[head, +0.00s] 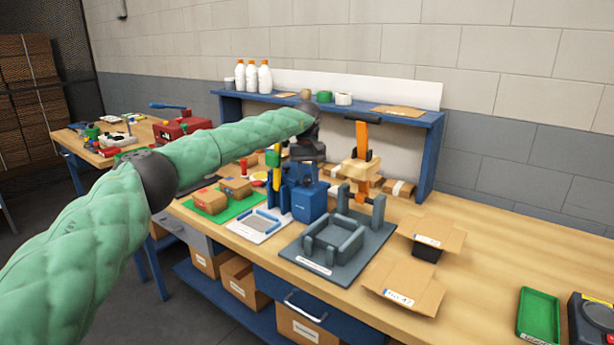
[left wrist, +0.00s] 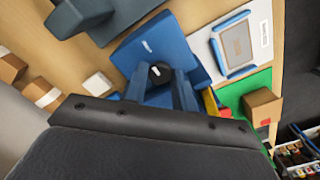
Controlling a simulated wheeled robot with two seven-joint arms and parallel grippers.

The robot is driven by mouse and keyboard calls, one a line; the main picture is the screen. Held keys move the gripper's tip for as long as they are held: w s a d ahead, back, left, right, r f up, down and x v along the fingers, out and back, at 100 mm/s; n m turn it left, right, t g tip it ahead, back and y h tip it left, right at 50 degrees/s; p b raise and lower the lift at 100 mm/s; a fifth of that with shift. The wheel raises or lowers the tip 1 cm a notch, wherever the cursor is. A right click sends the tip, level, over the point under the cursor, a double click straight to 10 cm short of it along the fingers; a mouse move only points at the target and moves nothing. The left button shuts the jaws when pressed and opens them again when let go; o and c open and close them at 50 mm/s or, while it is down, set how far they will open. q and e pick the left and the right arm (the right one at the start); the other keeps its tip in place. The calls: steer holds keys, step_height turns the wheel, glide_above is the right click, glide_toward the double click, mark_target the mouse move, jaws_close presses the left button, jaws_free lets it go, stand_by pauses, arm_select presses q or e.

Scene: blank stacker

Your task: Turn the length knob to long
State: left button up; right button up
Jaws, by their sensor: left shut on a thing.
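The blue stacker (head: 308,203) stands on the wooden workbench, and its blue body also shows in the left wrist view (left wrist: 150,45). A round black knob (left wrist: 159,72) with a small white mark is on it. My left gripper (head: 304,175) comes down from above onto the stacker. In the left wrist view, its two fingers lie on either side of the knob, shut on it. The gripper and wrist hide the knob in the head view. The knob's scale and lettering are too small to read. My right gripper is not in view.
A grey fixture (head: 335,245) stands close to the right of the stacker, with an orange-handled press (head: 362,150) behind. A white framed tray (head: 258,224) and a green mat (head: 222,212) with brown boxes lie left. Open cartons (head: 404,287) stand at the front right.

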arm_select(q)
steer(key=shift+w+r, duration=0.1)
steer(key=shift+r, duration=0.05)
steer(key=o, duration=0.7)
